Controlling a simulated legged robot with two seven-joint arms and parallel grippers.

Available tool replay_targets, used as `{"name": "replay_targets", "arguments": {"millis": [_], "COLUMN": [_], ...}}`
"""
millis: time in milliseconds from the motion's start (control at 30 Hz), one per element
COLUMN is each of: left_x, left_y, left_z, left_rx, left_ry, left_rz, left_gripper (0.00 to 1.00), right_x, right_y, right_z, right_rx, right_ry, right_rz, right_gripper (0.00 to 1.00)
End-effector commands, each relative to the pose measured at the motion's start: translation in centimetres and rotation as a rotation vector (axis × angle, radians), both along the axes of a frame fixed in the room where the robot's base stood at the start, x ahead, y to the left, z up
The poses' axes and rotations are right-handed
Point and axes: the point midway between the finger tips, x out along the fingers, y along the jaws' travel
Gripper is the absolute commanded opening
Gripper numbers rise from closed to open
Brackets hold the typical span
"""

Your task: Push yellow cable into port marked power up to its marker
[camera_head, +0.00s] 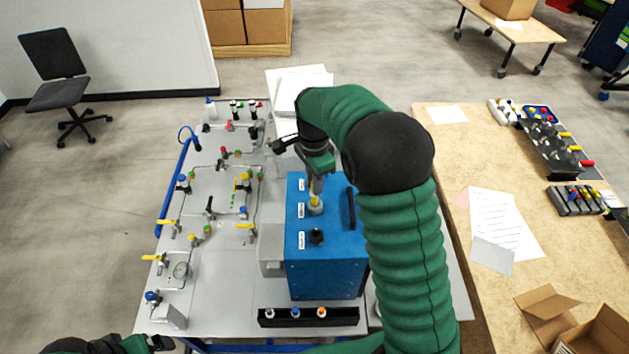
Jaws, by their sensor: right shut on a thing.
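The blue analyser box (328,270) stands on the grey panel table, with a column of ports and small white labels on its top. The label print is too small to read. My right gripper (316,178) points down over the box's top and is shut on the yellow cable (314,199). The cable's lower end is at a grey round port (315,209); how deep it sits and its marker cannot be made out. A black port (316,237) is nearer the front. My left gripper (160,343) shows only partly at the bottom left edge; its jaws are unclear.
Valves with yellow handles (172,225) and thin pipes cover the grey panel (215,290) on the left. A black handle (351,208) stands on the box's right side. A black rack (308,317) lies in front. A wooden table (455,150) is at the right.

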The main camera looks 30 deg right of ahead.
Motion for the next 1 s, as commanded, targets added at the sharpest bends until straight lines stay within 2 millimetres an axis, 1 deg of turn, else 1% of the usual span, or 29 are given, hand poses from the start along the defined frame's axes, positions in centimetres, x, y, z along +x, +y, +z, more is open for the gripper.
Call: {"name": "replay_targets", "arguments": {"millis": [1000], "left_x": [0.0], "left_y": [0.0], "left_z": [-2.2], "left_rx": [0.000], "left_ry": [0.000], "left_rz": [0.000], "left_gripper": [1.00], "right_x": [0.3], "right_y": [0.0], "right_z": [-3.6], "right_rx": [-0.001], "right_ry": [-0.009], "right_rz": [0.000], "right_gripper": [0.00]}}
